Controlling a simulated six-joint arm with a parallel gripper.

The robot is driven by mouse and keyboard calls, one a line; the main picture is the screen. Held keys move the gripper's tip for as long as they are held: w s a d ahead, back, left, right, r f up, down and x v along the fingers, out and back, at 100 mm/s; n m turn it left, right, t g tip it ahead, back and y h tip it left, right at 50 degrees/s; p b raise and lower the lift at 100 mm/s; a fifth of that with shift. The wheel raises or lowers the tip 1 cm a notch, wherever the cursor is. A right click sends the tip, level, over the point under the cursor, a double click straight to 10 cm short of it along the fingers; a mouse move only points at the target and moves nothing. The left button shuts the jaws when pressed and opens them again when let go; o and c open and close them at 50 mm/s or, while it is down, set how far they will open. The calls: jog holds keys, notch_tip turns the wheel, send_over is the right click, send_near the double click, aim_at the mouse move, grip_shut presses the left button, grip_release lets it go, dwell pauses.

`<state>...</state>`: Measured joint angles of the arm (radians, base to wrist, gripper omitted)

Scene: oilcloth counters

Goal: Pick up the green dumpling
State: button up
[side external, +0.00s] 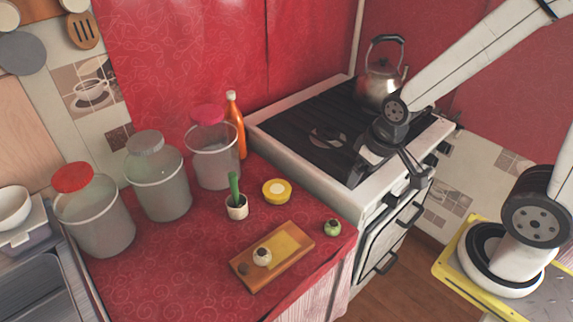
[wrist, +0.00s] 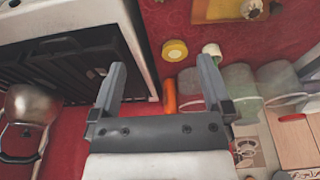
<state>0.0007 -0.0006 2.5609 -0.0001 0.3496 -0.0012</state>
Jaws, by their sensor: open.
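The green dumpling (side external: 332,227) sits on the red oilcloth near the counter's right edge, to the right of the wooden board, in the side view. I cannot make it out in the wrist view. My gripper (side external: 388,178) is above the front of the stove, up and to the right of the green dumpling and well apart from it. In the wrist view my gripper (wrist: 160,66) has its two fingers spread wide with nothing between them.
A wooden board (side external: 245,283) holds a pale dumpling (side external: 262,256). A yellow round tin (side external: 277,191), a small pot with a green stem (side external: 237,206), an orange bottle (side external: 235,125) and several lidded jars stand behind. A kettle (side external: 382,84) stands on the stove (side external: 290,125).

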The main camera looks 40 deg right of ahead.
dwell(0.7)
jog(key=n+g, duration=0.2)
jog(key=n, duration=1.6)
send_over(333, 224)
notch_tip(333, 224, down, 14)
jog(key=shift+r, duration=0.1)
jog(key=shift+f+n+g, duration=0.3)
jog(key=shift+f+n, duration=0.45)
jog(key=shift+n, duration=0.05)
jog(key=shift+f, duration=0.1)
jog(key=shift+f, duration=1.2)
jog(key=shift+f, duration=0.15)
